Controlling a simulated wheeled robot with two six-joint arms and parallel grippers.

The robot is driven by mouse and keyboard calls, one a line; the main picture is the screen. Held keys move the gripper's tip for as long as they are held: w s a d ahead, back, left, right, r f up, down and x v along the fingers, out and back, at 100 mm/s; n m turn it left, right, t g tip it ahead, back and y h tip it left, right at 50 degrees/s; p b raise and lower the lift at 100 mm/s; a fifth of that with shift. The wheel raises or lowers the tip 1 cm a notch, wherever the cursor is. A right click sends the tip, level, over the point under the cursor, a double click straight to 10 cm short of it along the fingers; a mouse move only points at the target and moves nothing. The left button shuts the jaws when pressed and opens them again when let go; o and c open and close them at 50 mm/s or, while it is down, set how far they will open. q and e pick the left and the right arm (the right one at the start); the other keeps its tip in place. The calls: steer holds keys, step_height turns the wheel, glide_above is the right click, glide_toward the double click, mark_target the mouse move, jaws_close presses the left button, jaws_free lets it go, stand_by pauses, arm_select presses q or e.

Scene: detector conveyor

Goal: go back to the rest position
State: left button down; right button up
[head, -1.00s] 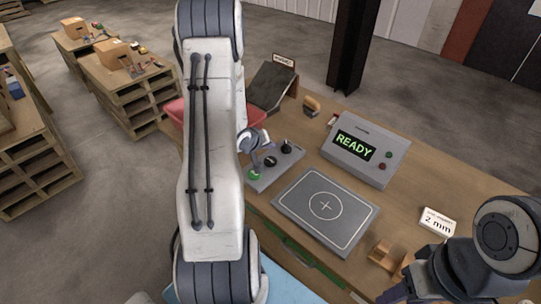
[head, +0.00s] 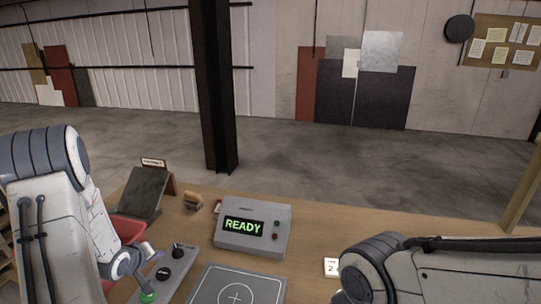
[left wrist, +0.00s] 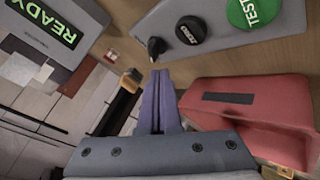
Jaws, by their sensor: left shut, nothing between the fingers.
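My left gripper (head: 145,252) is beside the grey control panel (head: 172,283), partly hidden by my own arm. In the left wrist view its two purple-grey fingers (left wrist: 160,78) are together with nothing between them. The fingertips appear just short of the black knob (left wrist: 155,48) in the picture; I cannot tell whether they touch anything. My right arm (head: 440,270) crosses the lower right corner of the head view, and its gripper is out of frame.
A grey box (head: 252,240) shows READY. In front of it lies a plate with a cross (head: 237,297). The panel carries a green TEST button (left wrist: 252,11). A red bin (left wrist: 240,125) lies near my left gripper. A dark sloped stand (head: 143,192) stands at the back left.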

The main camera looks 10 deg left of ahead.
arm_select(q)
steer(key=w+d+r+m+g, duration=0.2)
steer(key=d+r+m, duration=0.25)
steer(key=d, duration=0.65)
steer(key=s+d+r+m+g+h, duration=0.1)
steer(key=s+d+r+m, duration=0.25)
steer(key=d, duration=0.45)
steer(key=s+d+r+m+g, duration=0.1)
steer(key=s+d+r+m, duration=0.1)
steer(key=s+d, duration=0.35)
steer(key=s+d+r+m+g, duration=0.2)
steer(key=s+d, duration=0.4)
steer(key=s, duration=0.4)
steer(key=s+d+r+m+g+h, duration=0.1)
steer(key=s+d+r+m+g, duration=0.2)
steer(key=s, duration=0.7)
steer(key=d+m, duration=0.2)
steer(key=d, duration=0.1)
steer(key=shift+d+m, duration=0.3)
steer(key=shift+d, duration=0.05)
steer(key=shift+w, duration=0.1)
